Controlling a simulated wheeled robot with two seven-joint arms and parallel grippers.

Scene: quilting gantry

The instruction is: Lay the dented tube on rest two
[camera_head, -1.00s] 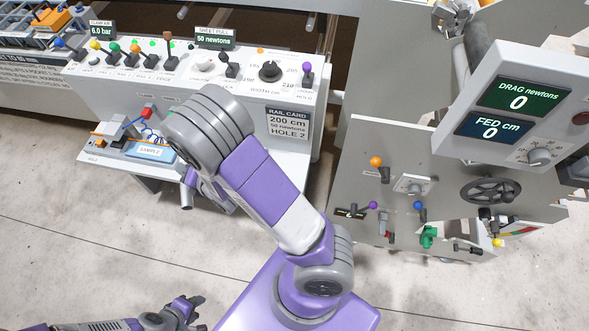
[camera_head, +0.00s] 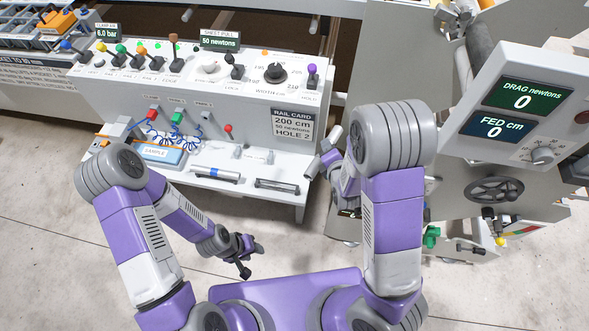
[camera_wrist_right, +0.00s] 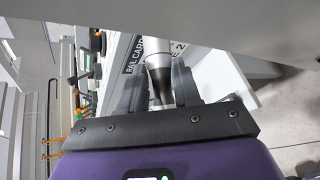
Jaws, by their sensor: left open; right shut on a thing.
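My right gripper (camera_head: 329,156) is at the right end of the white shelf in the head view, partly hidden by my right arm. It is shut on a pale, silvery tube (camera_head: 313,169). The tube is tilted; its dent cannot be made out. In the right wrist view the tube (camera_wrist_right: 158,50), with a dark section, sits between the fingers of my right gripper (camera_wrist_right: 160,88). Two dark rests lie on the shelf: the left rest (camera_head: 228,180) holds a silver tube with a blue band (camera_head: 205,171); the right rest (camera_head: 277,186) looks empty. My left gripper (camera_head: 250,260) is open and empty, in front of the shelf.
The white shelf (camera_head: 255,170) lies below the lever console (camera_head: 240,100). A blue sample tray (camera_head: 160,154) and coiled blue hoses (camera_head: 190,125) are at its left. The grey machine with a handwheel (camera_head: 494,189) and a display panel (camera_head: 520,105) stand at the right.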

